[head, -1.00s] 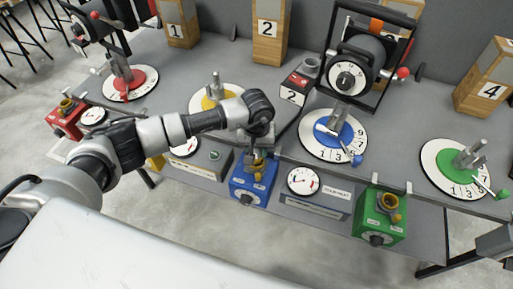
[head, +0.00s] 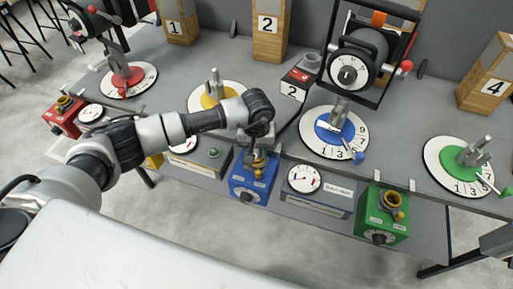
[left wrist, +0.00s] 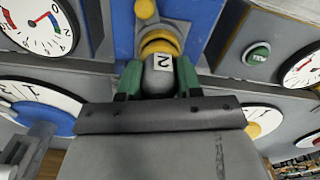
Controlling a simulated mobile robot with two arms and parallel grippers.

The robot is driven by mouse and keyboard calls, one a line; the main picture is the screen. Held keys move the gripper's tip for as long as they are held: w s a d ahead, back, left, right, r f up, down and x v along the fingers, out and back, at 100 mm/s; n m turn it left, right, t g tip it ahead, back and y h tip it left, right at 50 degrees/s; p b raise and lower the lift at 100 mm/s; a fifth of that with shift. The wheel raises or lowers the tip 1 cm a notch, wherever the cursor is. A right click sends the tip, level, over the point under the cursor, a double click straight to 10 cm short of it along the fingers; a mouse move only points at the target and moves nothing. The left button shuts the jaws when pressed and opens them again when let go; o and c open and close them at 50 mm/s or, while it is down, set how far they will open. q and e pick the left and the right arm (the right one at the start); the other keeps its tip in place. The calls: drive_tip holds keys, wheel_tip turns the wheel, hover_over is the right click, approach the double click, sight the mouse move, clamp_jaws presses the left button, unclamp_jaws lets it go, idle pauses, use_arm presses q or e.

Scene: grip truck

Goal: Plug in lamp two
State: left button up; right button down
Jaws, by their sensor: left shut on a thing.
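A grey plug (left wrist: 160,72) marked "2" is in my left gripper (left wrist: 158,80), whose green fingers are shut on its sides. The plug's far end meets the yellow ring socket (left wrist: 160,42) on the blue box (left wrist: 125,25). I cannot tell how deep it sits. In the head view my left gripper (head: 259,148) points down over the blue box (head: 245,189) at the table's front edge, and the arm's wrist hides most of the plug. A framed lamp (head: 358,65) stands behind the blue dial (head: 334,132), next to a small block (head: 292,92) marked "2". My right gripper is not in view.
A green box (head: 378,222) with a yellow socket hangs to the right, and a red box (head: 62,117) is at the far left. A gauge box (head: 316,197) is close to the blue box. Wooden blocks (head: 270,38) stand along the back.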

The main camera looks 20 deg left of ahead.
use_arm(q)
drive_tip(key=shift+f+b, duration=0.35)
drive_tip(key=o, duration=1.4)
drive_tip(key=shift+c, duration=0.2)
drive_tip(key=shift+r, duration=0.2)
drive_tip(key=shift+r+p, duration=1.2)
drive_tip(key=shift+r, duration=1.15)
